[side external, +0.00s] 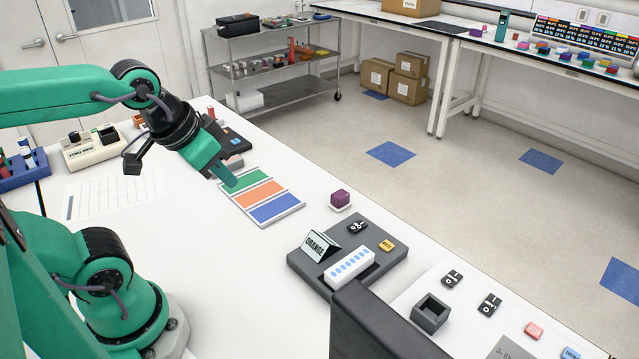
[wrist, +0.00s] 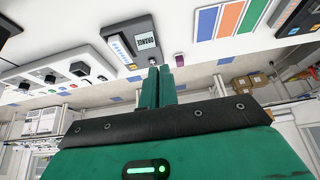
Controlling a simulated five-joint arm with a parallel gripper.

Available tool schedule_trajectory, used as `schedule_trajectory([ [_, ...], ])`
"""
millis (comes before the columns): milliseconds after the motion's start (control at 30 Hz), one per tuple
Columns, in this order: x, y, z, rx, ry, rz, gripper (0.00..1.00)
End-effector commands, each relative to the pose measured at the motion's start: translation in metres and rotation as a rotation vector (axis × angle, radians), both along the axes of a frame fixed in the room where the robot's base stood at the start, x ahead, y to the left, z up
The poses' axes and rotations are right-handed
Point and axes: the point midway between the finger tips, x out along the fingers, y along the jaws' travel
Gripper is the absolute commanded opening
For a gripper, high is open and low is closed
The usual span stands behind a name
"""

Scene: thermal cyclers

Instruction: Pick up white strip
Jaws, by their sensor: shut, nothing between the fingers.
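The white strip (side external: 349,267), with a row of blue round caps, lies in a slot of the dark grey block (side external: 308,276) that bears the "ORANGE" sign (side external: 319,246). In the wrist view the strip (wrist: 120,48) sits in the same block, beside the sign (wrist: 146,41). My gripper (side external: 228,182) is up and to the left of the strip in the side view, over the edge of the striped pad (side external: 275,213). Its green fingers (wrist: 160,72) are together and hold nothing. The strip is well apart from them.
A dark upright panel (side external: 380,325) is close in front of the block. A small open dark box (side external: 430,313) and small labelled blocks lie to the right.

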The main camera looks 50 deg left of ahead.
Motion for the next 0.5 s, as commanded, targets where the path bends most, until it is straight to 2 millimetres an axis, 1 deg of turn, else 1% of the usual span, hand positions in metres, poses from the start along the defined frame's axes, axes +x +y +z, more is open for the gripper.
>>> schedule_trajectory([
  [33, 0.0, 0.0, 0.0, 0.0, 0.0, 0.0, 0.12],
  [67, 0.0, 0.0, 0.0, 0.0, 0.0, 0.0, 0.18],
  [100, 0.0, 0.0, 0.0, 0.0, 0.0, 0.0, 0.26],
  [167, 0.0, 0.0, 0.0, 0.0, 0.0, 0.0, 0.37],
  [200, 0.0, 0.0, 0.0, 0.0, 0.0, 0.0, 0.45],
  [267, 0.0, 0.0, 0.0, 0.0, 0.0, 0.0, 0.57],
  [300, 0.0, 0.0, 0.0, 0.0, 0.0, 0.0, 0.58],
  [500, 0.0, 0.0, 0.0, 0.0, 0.0, 0.0, 0.58],
])
